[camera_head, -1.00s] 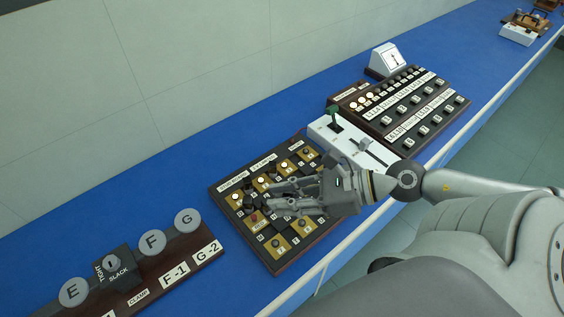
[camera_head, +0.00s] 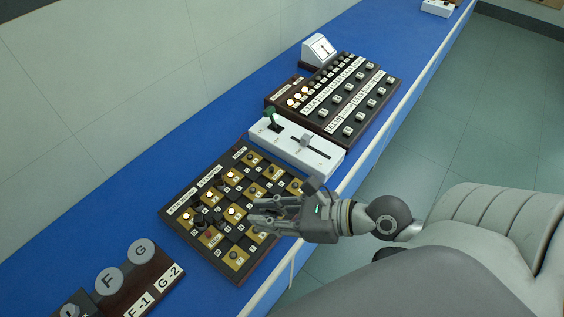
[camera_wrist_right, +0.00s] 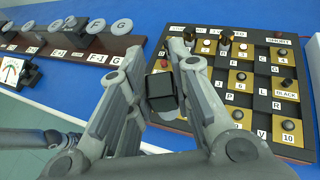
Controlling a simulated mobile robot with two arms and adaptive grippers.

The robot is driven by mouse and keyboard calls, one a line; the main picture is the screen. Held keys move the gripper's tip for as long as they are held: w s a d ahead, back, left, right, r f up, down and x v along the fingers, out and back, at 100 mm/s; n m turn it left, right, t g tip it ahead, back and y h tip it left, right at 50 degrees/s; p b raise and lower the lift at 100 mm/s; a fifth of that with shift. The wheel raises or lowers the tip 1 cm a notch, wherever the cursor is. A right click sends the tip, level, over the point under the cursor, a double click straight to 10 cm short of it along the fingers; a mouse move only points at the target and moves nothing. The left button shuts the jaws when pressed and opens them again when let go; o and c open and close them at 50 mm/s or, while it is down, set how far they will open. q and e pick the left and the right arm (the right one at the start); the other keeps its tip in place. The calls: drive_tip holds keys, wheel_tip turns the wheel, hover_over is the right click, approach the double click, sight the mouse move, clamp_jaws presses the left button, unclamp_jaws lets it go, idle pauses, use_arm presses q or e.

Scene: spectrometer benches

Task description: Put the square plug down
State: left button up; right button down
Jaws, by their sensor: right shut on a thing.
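The square plug (camera_wrist_right: 161,92) is a small black block between the fingers of my right gripper (camera_wrist_right: 157,58) in the right wrist view. The gripper is shut on it. In the head view my right gripper (camera_head: 252,212) is over the front right part of the checkered panel (camera_head: 198,186); the plug is hard to make out there. The panel has gold and black squares with knobs and labels, and it also shows in the wrist view (camera_wrist_right: 212,31). I cannot tell whether the plug touches the panel. My left gripper is not in view.
A dark switch console (camera_head: 340,90) and a white meter (camera_head: 318,50) are farther along the blue bench (camera_head: 180,130). A clamp board with round E, F and G knobs (camera_wrist_right: 122,26) lies on the other side.

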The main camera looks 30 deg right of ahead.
drive_tip(key=shift+w, duration=0.1)
drive_tip(key=w+d+f+b, duration=0.2)
drive_tip(key=w+f+b, duration=0.1)
drive_tip(key=w+d+f+b, duration=0.2)
drive_tip(key=w+f+b, duration=0.1)
drive_tip(key=w, duration=0.1)
drive_tip(key=w+d+f+b, duration=0.2)
drive_tip(key=w, duration=0.2)
drive_tip(key=shift+w+d+f+b, duration=0.1)
drive_tip(key=shift+w+f+b, duration=0.15)
drive_tip(key=shift+f+b, duration=0.15)
drive_tip(key=shift+w+d+f, duration=0.15)
drive_tip(key=shift+w+f, duration=0.15)
drive_tip(key=shift+f, duration=0.15)
wheel_tip(320, 180, down, 2)
drive_tip(key=shift+f+p, duration=0.1)
drive_tip(key=shift+p, duration=0.25)
drive_tip(key=shift+f, duration=0.5)
drive_tip(key=shift+f, duration=0.1)
